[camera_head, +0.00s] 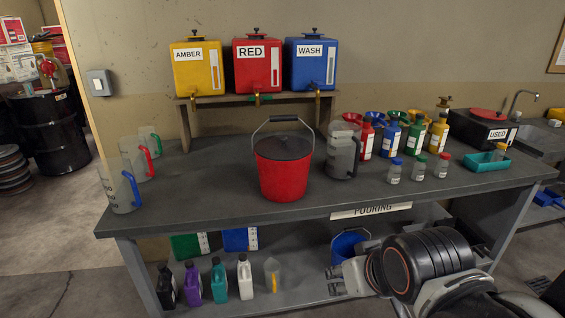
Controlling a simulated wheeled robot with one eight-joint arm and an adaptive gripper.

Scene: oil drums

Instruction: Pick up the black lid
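A clear jug (342,152) stands close to the right of the bucket. Coloured bottles with funnels and small jars (419,168) stand further right. Measuring jugs (121,187) stand at the left. A shelf (255,100) with three tanks is behind. The bench is clear around the bucket's front and left.

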